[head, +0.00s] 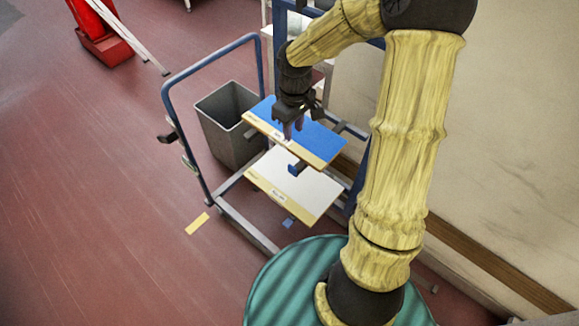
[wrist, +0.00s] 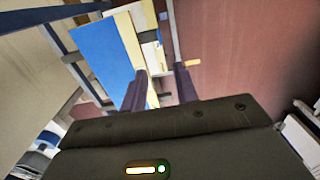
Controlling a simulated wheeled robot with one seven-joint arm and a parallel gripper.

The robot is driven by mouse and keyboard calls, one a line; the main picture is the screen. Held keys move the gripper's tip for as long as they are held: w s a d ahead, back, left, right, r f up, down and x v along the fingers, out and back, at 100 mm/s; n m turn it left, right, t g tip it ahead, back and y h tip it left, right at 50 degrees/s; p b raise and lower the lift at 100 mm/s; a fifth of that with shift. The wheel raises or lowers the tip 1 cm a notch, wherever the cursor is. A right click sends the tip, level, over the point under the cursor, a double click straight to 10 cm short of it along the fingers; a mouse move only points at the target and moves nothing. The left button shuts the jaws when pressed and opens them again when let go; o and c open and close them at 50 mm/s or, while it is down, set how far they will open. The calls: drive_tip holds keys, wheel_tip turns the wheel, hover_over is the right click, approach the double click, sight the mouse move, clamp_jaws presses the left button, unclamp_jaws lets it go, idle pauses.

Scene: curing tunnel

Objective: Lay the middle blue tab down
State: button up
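A second small blue piece (head: 288,222) shows lower down, below the white panel. I cannot tell for sure which is the middle one. My gripper (head: 293,130) points down in front of the upper panel's blue face, near its wood-coloured front edge. In the wrist view its two dark fingers (wrist: 163,88) stand apart with nothing seen between them. The blue panel (wrist: 103,55) lies left of the fingers there.
The panels sit in a rack with a blue tube frame (head: 166,95). A grey bin (head: 222,125) stands behind it on the left. A wall (head: 500,140) is close on the right.

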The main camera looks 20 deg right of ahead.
sight(292, 167)
drive_tip(key=shift+f, duration=0.1)
wheel_tip(292, 167, down, 17)
drive_tip(key=shift+f+b, duration=0.1)
drive_tip(key=shift+b, duration=0.7)
drive_tip(key=shift+w, duration=0.1)
drive_tip(key=c, duration=0.5)
drive_tip(key=shift+s, duration=0.2)
clamp_jaws()
